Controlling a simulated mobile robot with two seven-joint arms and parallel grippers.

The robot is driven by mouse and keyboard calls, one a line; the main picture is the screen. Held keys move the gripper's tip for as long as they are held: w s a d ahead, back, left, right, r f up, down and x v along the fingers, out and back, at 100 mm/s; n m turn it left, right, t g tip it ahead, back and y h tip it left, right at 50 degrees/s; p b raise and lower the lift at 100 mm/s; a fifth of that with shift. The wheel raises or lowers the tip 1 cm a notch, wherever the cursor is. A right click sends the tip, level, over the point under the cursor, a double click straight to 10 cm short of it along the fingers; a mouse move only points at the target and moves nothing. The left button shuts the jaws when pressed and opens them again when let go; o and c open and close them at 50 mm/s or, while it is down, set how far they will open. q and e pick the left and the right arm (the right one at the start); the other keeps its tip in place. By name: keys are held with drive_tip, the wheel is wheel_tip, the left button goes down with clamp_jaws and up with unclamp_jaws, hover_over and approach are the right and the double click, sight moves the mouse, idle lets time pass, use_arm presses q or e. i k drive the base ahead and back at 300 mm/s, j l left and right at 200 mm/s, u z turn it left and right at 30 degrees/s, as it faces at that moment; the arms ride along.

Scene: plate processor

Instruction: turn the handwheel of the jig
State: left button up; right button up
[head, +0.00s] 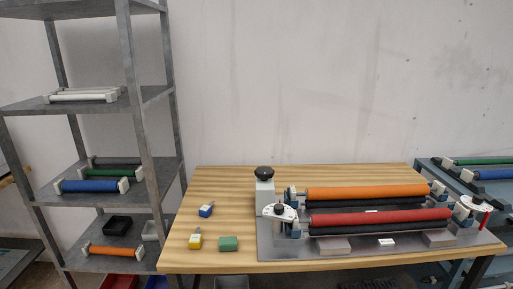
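The jig stands on a grey metal base plate (385,257) on the wooden table. An orange roller (365,192) lies at its back and a red roller (380,217) in front, each with a dark roller beside it. At its left end is a white plate with a black knob (278,210). At its right end is a white round part with a red handle (469,203). A black round knob (264,173) tops a white post. Which of these is the handwheel I cannot tell for certain. Neither of my grippers is in view.
A blue block (206,210), a yellow block (195,241) and a green block (229,243) lie on the table (220,185) left of the jig. A metal shelf (150,130) with rollers and bins stands at left. A rack (475,160) with more rollers is at right.

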sight(264, 172)
drive_tip(key=i+j, duration=0.15)
drive_tip(key=j, duration=0.25)
drive_tip(key=i+j, duration=0.15)
drive_tip(key=j, duration=0.25)
drive_tip(key=i+j+z, duration=0.1)
drive_tip(key=j, duration=0.25)
drive_tip(key=i+j, duration=0.2)
drive_tip(key=j, duration=0.25)
drive_tip(key=i+j, duration=0.15)
drive_tip(key=j, duration=0.25)
drive_tip(key=i+j, duration=0.1)
drive_tip(key=j, duration=0.3)
drive_tip(key=i+z, duration=0.05)
